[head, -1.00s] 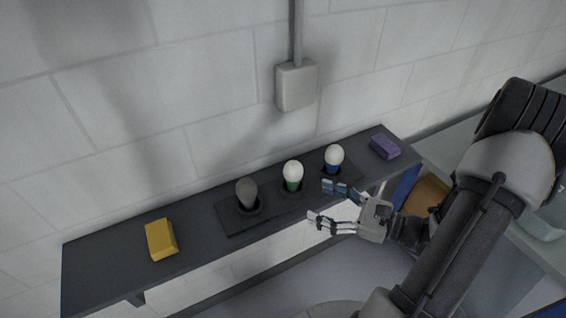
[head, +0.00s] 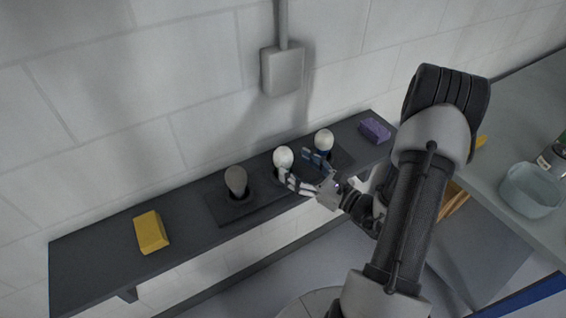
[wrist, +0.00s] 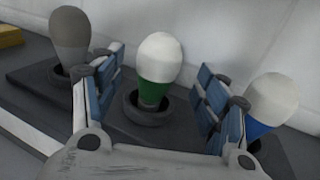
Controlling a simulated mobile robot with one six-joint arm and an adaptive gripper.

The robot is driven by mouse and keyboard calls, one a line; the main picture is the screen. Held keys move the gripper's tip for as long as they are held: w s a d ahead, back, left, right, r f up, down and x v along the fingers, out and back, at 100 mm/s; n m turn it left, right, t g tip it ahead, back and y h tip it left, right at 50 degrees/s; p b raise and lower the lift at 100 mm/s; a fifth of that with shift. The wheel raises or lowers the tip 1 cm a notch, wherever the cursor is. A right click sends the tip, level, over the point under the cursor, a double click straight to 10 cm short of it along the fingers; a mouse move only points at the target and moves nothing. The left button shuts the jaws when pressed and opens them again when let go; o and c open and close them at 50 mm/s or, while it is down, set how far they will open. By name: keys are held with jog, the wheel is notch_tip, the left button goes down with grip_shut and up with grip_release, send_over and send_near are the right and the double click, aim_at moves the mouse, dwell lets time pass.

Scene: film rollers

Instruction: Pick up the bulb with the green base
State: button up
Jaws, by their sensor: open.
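The bulb with the green base (wrist: 156,72) stands upright in a dark round socket in the wrist view, its white globe on top. In the head view its white globe (head: 283,157) shows, while its green base is hidden behind my gripper. My gripper (head: 296,168) is open, and in the wrist view its blue-padded fingers (wrist: 158,85) stand on either side of the bulb with gaps on both sides. I cannot tell whether the bulb is between the fingertips or just beyond them.
A grey bulb (head: 236,181) stands to the left and a blue-base bulb (wrist: 268,103) close beside the right finger. A yellow block (head: 151,232) and a purple block (head: 375,130) lie on the dark shelf (head: 90,262). The wall is close behind.

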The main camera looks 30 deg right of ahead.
aim_at(291, 164)
jog(key=shift+f+b+x, duration=0.2)
jog(key=shift+b+x, duration=0.45)
jog(key=shift+x, duration=2.05)
jog(key=shift+c, duration=0.3)
jog(key=c, duration=1.1)
jog(key=shift+r, duration=0.1)
jog(key=shift+c, duration=0.2)
